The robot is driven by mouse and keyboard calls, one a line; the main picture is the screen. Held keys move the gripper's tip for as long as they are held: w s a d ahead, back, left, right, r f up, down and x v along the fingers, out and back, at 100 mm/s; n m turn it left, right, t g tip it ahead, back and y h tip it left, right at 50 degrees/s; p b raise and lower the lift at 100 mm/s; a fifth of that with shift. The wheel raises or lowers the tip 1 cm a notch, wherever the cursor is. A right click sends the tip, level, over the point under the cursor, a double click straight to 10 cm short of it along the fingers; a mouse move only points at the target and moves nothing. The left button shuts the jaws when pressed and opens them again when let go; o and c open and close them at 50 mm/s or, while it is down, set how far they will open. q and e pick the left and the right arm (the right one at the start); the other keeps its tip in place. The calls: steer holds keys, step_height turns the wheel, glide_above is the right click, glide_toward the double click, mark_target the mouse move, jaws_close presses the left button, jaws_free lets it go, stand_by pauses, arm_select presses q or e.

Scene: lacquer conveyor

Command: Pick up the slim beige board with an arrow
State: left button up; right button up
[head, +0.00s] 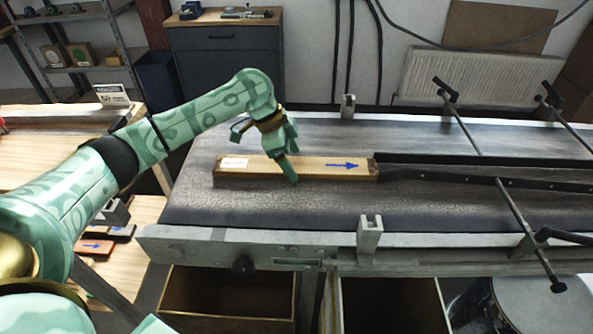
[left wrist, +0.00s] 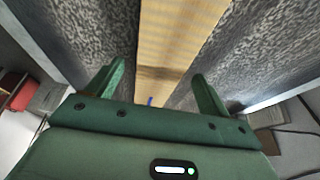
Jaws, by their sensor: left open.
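The slim beige board (head: 318,167) lies flat on the dark conveyor belt, its long side running left to right. It has a blue arrow pointing right and a white label near its left end. My left gripper (head: 286,166) is over the middle of the board, pointing down, with one finger across the board's near side in the head view. In the left wrist view the gripper (left wrist: 158,84) is open, and the board (left wrist: 182,38) runs between its two spread fingers. I cannot tell whether the fingers touch it. My right gripper is not in view.
Black guide rails (head: 440,174) begin at the board's right end. The conveyor's grey near edge (head: 300,240) has an upright bracket (head: 369,236). Wooden bins (head: 228,300) stand below. Orange and dark boards lie on a lower shelf at left. The belt around the board is clear.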

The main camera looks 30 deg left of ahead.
arm_select(q)
steer(key=shift+w+d+f, duration=0.15)
steer(key=shift+d+f, duration=0.05)
steer(key=shift+f, duration=0.45)
steer(key=shift+r, duration=0.1)
steer(key=c, duration=1.3)
steer(key=shift+r, duration=0.15)
